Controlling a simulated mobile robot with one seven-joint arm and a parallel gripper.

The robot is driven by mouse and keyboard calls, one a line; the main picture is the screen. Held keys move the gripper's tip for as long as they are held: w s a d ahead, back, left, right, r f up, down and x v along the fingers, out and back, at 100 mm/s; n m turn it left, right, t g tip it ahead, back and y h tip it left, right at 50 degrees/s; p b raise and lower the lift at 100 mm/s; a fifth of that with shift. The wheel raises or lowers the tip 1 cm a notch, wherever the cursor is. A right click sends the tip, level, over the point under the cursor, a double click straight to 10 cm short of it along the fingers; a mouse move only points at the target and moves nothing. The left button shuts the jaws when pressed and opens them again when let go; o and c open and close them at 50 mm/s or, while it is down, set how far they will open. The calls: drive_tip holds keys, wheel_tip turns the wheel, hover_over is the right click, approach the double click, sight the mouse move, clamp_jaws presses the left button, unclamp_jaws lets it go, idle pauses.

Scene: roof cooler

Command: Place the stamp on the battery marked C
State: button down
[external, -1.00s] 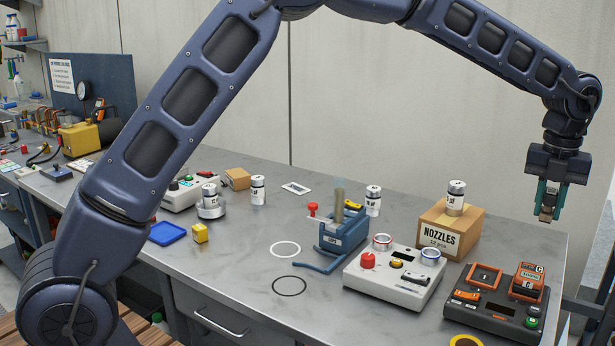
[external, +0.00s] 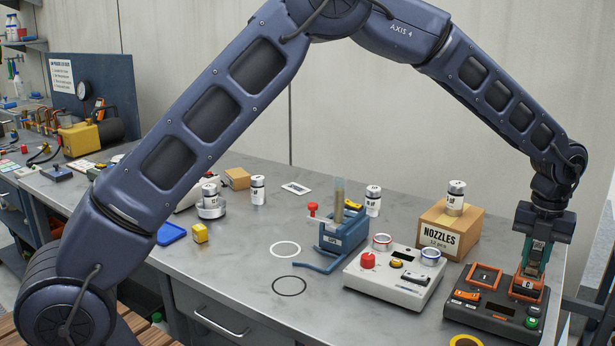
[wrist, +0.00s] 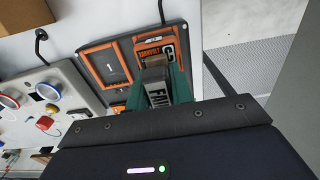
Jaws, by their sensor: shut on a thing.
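My gripper (external: 531,268) points down at the right of the bench, shut on the stamp. The stamp (wrist: 157,92) is a small block with "FAIL" lettering, seen between the green fingers in the wrist view. In the external view the fingers mostly hide it. The orange battery marked C (external: 527,290) sits in the right bay of the dark charger (external: 478,318), directly below my gripper. Its C label (wrist: 169,52) shows beyond the stamp in the wrist view. The stamp's lower end is at the battery's top; I cannot tell whether they touch.
The charger's left bay (external: 484,277) is empty and marked 1. A white control box (external: 385,285) stands to its left, and the NOZZLES carton (external: 440,238) with a battery-like cylinder (external: 455,196) on top stands behind. A yellow tape roll (external: 466,341) lies at the front.

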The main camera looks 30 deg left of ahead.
drive_tip(key=shift+f, duration=0.1)
drive_tip(key=c, duration=1.2)
unclamp_jaws()
drive_tip(key=shift+c, duration=0.2)
